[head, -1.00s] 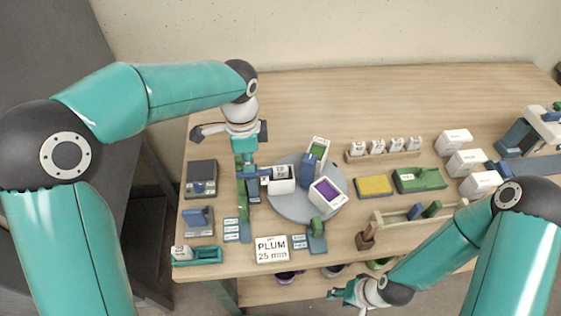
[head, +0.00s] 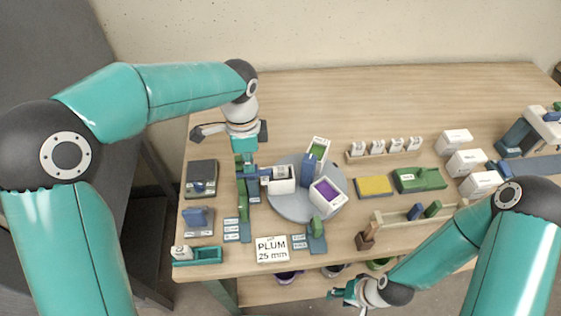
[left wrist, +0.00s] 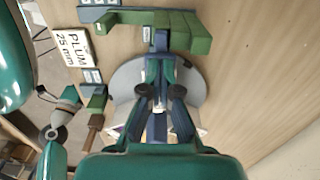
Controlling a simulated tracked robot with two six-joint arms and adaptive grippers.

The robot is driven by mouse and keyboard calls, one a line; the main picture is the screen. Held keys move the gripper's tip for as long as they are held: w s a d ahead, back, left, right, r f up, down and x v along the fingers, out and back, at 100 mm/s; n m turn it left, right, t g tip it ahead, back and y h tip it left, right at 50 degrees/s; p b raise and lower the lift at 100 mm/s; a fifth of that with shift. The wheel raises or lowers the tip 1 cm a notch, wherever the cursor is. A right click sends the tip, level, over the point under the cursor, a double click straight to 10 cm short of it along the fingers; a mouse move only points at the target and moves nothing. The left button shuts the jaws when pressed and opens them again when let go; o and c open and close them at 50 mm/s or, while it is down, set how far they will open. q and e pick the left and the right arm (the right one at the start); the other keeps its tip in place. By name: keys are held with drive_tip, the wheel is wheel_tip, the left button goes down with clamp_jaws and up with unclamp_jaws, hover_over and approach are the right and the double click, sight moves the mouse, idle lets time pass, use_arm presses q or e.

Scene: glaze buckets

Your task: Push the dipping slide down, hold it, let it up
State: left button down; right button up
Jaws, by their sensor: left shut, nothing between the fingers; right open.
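The dipping slide (head: 264,172) is a blue arm reaching right from a green and dark-blue stand (head: 243,206) toward a white bucket (head: 281,187) on the grey turntable (head: 288,212). My left gripper (head: 245,160) is shut and empty, directly over the slide's stand. In the left wrist view its fingers (left wrist: 159,88) point down over the blue bar of the slide. I cannot tell whether they touch it. The white part at the slide's end hides the inside of that bucket. My right gripper (head: 342,293) is open and empty, low in front of the table edge.
The turntable also bears a bucket with purple glaze (head: 328,192) and one with green (head: 318,150). A sign reading PLUM 25 mm (head: 271,249) lies at the front edge. A yellow sponge (head: 374,187) and a green block (head: 420,180) lie to the right. The table's back is clear.

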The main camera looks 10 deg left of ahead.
idle(0.6)
use_arm(q)
wheel_tip(320, 180, up, 11)
drive_tip(key=p, duration=0.9)
drive_tip(key=shift+f, duration=0.15)
idle(1.3)
